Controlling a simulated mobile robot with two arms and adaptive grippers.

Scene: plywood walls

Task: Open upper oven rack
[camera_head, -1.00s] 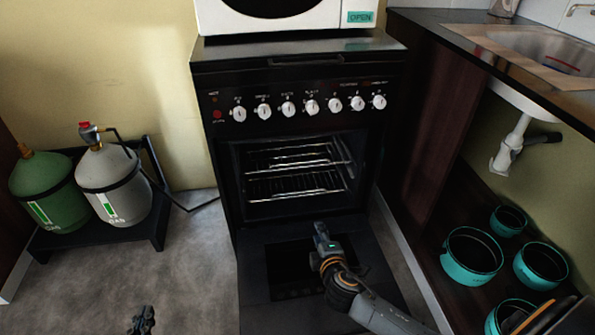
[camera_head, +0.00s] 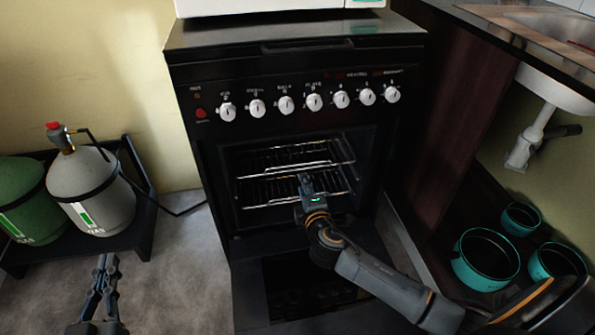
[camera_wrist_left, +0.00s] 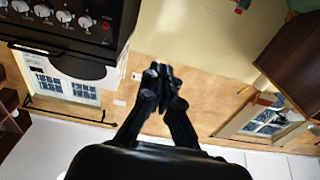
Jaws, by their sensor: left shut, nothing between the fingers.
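The black oven (camera_head: 190,155) stands ahead with its door (camera_head: 250,290) folded down. Inside are an upper rack (camera_head: 262,172) and a lower rack (camera_head: 255,203), both of bright wire. My right gripper (camera_head: 305,180) is at the oven opening, in front of the racks, and covers part of the lower one. Its fingers are too small to tell open from shut, and I cannot tell if it touches a rack. My left gripper (camera_head: 107,262) is shut and empty, low left of the oven; it also shows shut in the left wrist view (camera_wrist_left: 163,72).
Gas bottles (camera_head: 95,195) stand on a dark stand at the left, with a hose toward the oven. A dark cabinet side (camera_head: 450,120) is close on the right, with a sink above and teal pots (camera_head: 487,262) below. Grey floor (camera_head: 180,265) is clear left of the door.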

